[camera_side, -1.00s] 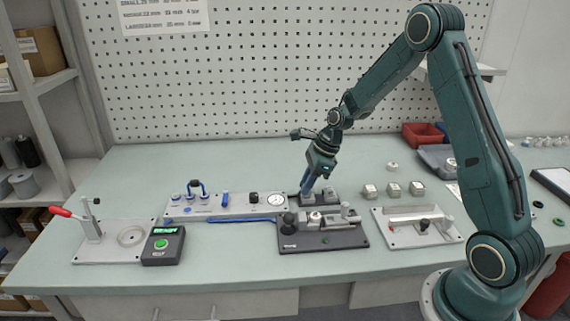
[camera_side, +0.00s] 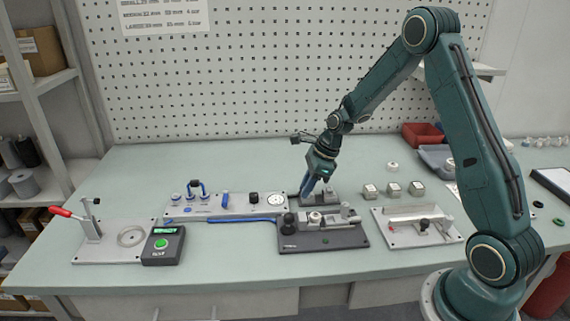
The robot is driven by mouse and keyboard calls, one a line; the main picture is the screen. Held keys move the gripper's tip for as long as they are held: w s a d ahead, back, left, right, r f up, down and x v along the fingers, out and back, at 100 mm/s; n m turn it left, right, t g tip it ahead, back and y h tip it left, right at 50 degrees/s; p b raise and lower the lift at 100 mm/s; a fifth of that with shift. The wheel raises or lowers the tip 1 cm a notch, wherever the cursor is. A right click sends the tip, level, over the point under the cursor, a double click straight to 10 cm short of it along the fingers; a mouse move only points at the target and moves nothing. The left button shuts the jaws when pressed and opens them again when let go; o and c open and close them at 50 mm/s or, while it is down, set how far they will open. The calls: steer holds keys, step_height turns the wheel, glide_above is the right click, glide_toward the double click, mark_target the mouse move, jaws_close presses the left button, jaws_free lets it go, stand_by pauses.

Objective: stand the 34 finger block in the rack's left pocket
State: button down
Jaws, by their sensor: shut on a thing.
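My gripper (camera_side: 309,190) points down and to the left over the dark rack (camera_side: 334,200) behind the middle fixture. Its jaws are shut on the finger block, which is mostly hidden by the fingers and too small to read a number on. The fingertips are at the left part of the rack. A grey block shape shows at the rack's right part. I cannot tell whether the held block is seated in the left pocket or just above it.
Several small pale blocks (camera_side: 393,189) stand in a row right of the rack. The dark fixture (camera_side: 322,238) lies in front, the gauge plate (camera_side: 240,206) to the left, and a light fixture plate (camera_side: 418,227) to the right. The bench behind is mostly clear.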

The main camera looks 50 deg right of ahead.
steer(key=shift+f, duration=0.1)
stand_by(0.3)
steer(key=c, duration=1.2)
jaws_free()
steer(key=v, duration=1.4)
